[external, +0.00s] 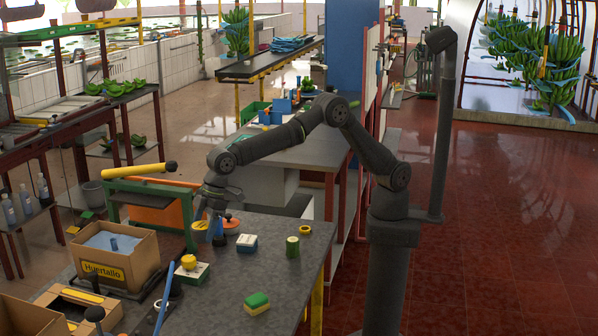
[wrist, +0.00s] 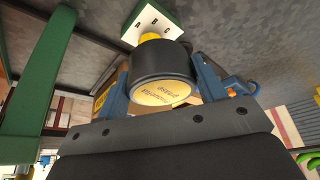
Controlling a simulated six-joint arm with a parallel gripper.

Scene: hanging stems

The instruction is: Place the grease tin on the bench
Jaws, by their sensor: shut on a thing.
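The grease tin (wrist: 160,72) is a short dark cylinder with a yellow printed end facing the wrist camera. My gripper (wrist: 160,82) is shut on it, with one blue finger on each side. In the external view my gripper (external: 212,230) points down over the far left part of the grey bench (external: 262,280). The tin is largely hidden there by the fingers. I cannot tell whether its underside touches the bench.
A white-and-green block with a yellow knob (external: 189,263) is near my gripper; its A B C face (wrist: 151,22) shows in the wrist view. The bench's middle is clear.

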